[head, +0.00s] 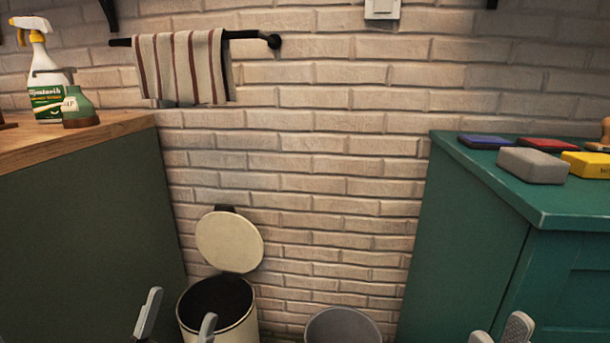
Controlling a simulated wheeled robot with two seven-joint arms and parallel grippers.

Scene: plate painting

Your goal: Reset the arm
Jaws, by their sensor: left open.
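My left gripper (178,320) shows at the bottom edge of the head view, left of centre. Its two grey fingertips are well apart, and nothing shows between them. The cream bin shows behind it. My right gripper (499,328) shows at the bottom right, in front of the green cabinet (470,230). Only its two grey fingertips are in view. They look somewhat apart, but the frame cuts off the rest, so its opening and anything lower in it are hidden.
A cream bin (245,330) stands with its lid (230,241) up, beside a grey bucket (343,328). Coloured blocks, including a grey one (532,165), lie on the right cabinet. A spray bottle (45,75) and green bottle (79,107) stand on the left counter (120,125).

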